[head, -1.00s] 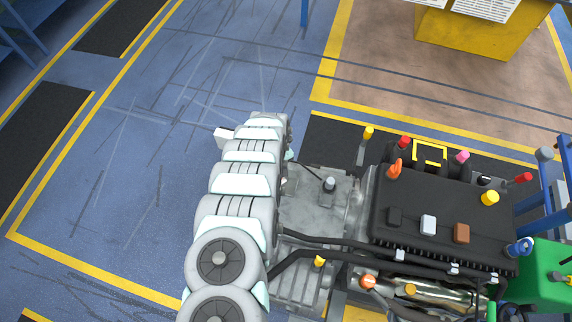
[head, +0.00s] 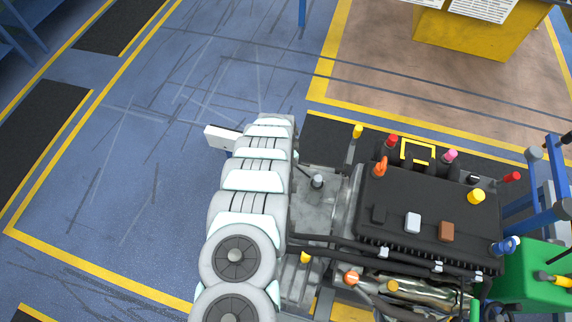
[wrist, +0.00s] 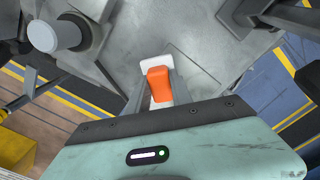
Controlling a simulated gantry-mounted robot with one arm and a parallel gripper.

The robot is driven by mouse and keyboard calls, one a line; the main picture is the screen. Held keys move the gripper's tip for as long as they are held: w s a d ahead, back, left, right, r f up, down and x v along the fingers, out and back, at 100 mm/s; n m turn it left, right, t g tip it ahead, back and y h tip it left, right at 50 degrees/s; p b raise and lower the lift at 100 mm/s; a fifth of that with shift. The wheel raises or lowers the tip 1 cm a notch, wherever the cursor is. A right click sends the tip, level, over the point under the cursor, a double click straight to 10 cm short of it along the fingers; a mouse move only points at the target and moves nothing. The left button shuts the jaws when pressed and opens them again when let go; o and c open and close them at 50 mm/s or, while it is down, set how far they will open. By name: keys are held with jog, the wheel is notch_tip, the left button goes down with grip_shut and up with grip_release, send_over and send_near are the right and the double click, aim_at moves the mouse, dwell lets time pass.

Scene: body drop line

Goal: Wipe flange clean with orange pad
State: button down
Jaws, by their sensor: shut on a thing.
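In the wrist view, the orange pad (wrist: 159,84), an orange block with a white part at its far end, is between the fingers of my gripper (wrist: 158,88), which are shut on it. The grey cast metal (wrist: 205,35) of the engine unit lies just beyond the pad. I cannot tell which part of it is the flange, nor whether the pad touches it. In the head view, my arm hides the gripper and the pad. The grey metal housing (head: 317,205) shows to the right of my arm.
A black ribbed cover (head: 425,215) with coloured caps stands right of the housing. Black hoses run beside my arm. A green box (head: 540,275) and blue posts stand at the right. The blue floor left of my arm is open.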

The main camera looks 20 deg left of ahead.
jog(key=r, duration=0.2)
jog(key=r+p, duration=0.1)
jog(key=shift+a, duration=0.25)
jog(key=shift+s+d+r+p, duration=0.15)
jog(key=shift+r+p, duration=0.25)
jog(key=shift+r, duration=0.2)
jog(key=shift+r+p, duration=0.8)
jog(key=shift+r, duration=1.15)
